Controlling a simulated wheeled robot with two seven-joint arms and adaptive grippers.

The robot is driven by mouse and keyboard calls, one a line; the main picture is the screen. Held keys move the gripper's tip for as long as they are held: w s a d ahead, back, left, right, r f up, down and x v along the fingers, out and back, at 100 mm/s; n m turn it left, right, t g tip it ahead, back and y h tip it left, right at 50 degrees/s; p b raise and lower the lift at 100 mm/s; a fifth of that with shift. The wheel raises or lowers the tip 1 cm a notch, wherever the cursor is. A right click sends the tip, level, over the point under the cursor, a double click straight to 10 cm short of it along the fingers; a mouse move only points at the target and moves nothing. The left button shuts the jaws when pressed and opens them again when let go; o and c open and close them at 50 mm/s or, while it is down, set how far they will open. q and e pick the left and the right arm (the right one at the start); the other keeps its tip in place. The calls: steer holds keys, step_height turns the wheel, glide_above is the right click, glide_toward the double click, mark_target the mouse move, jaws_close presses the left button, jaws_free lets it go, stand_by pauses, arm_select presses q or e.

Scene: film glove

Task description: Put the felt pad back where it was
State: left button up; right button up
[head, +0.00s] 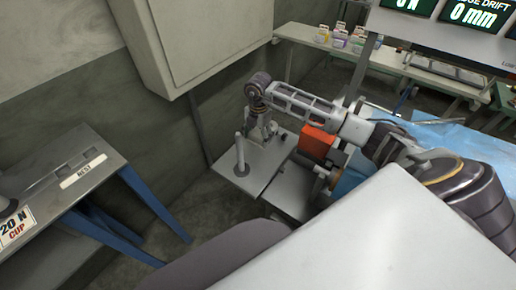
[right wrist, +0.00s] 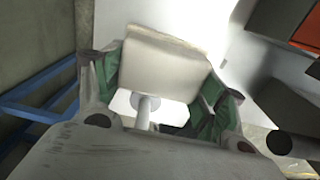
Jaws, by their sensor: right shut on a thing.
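My right gripper (head: 262,134) hangs above a small grey plate (head: 262,172). In the right wrist view, the green-lined fingers of my right gripper (right wrist: 160,85) are shut on a flat cream slab, which looks like the felt pad (right wrist: 160,65). In the head view the gripper hides the pad, or it is too small to tell. A pale upright post (head: 240,155) with a round foot stands on the plate, left of the gripper. A pale post (right wrist: 145,108) also shows beyond the pad's lower edge in the right wrist view. My left gripper is not in view.
An orange block (head: 316,142) stands right of the plate, near my right arm. A wall cabinet (head: 205,35) hangs behind. Blue sheeting (head: 440,135) covers a surface at right.

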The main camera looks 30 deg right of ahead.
steer(key=shift+f, duration=1)
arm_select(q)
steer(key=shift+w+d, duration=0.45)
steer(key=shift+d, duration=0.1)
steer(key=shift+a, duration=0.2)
